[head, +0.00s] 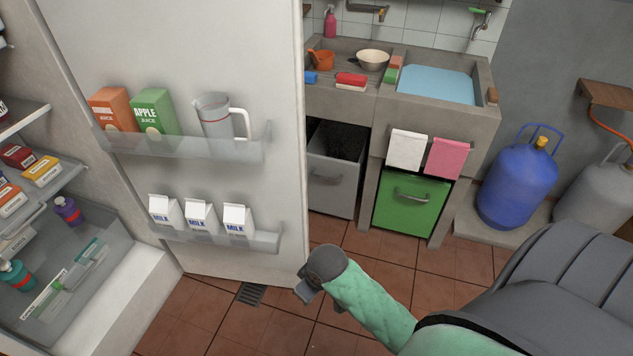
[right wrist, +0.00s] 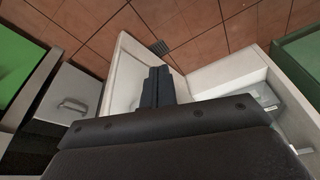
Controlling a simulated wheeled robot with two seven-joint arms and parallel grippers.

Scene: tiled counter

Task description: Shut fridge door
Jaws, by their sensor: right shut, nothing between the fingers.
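The fridge door (head: 225,50) stands wide open in the head view, its inner side facing me. Its free edge is the vertical edge near the middle of the picture. The open fridge (head: 125,290) fills the left side. My right gripper (head: 305,291) is by the lower free edge of the door, its fingers pointing down and closed together with nothing between them. In the right wrist view the shut fingers (right wrist: 158,86) overlap the white door (right wrist: 127,70); I cannot tell whether they touch it. My left gripper is not in view.
The door racks hold juice cartons (head: 153,112), a jug (head: 217,115) and milk cartons (head: 200,217). Bottles and boxes sit inside the fridge. A sink counter (head: 455,112) and a blue gas cylinder (head: 518,178) stand behind. The tiled floor (head: 365,330) around the door is clear except a drain grate (head: 251,293).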

